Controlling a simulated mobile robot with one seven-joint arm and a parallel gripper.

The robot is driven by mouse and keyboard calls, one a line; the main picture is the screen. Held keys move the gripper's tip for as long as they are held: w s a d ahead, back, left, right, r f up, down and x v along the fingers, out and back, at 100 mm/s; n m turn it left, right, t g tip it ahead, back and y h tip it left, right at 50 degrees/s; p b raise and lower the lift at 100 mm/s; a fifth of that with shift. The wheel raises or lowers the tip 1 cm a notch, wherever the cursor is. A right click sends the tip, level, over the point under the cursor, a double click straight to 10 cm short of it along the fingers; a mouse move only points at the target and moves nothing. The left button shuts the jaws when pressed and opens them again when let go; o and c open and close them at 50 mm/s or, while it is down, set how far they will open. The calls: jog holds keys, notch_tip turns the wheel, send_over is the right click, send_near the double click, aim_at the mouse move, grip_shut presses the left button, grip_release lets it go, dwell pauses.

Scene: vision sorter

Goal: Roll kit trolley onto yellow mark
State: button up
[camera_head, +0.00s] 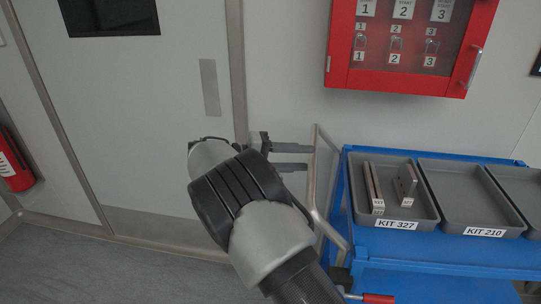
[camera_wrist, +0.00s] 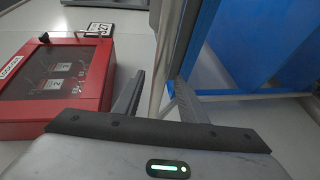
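The kit trolley is blue (camera_head: 430,250), at the lower right of the head view, with a metal push handle (camera_head: 325,222) on its left end. Its blue side also shows in the wrist view (camera_wrist: 255,45). My gripper (camera_head: 309,157) is open at the handle's upright bar. In the wrist view the pale handle bar (camera_wrist: 170,55) shows between the two spread fingers (camera_wrist: 162,80), with a gap visible. I cannot tell whether either finger touches it. No yellow mark is in view.
Grey trays labelled KIT 327 (camera_head: 427,213) and KIT 210 (camera_head: 457,212) sit on the trolley; the first holds several flat pieces. A red wall cabinet (camera_head: 400,85) hangs above. A door (camera_head: 150,110) and fire extinguisher (camera_head: 14,165) are left. Grey floor (camera_head: 100,270) is clear at lower left.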

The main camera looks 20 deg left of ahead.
jog(key=v, duration=0.9)
jog(key=shift+p, duration=0.4)
jog(key=shift+s+a, duration=0.1)
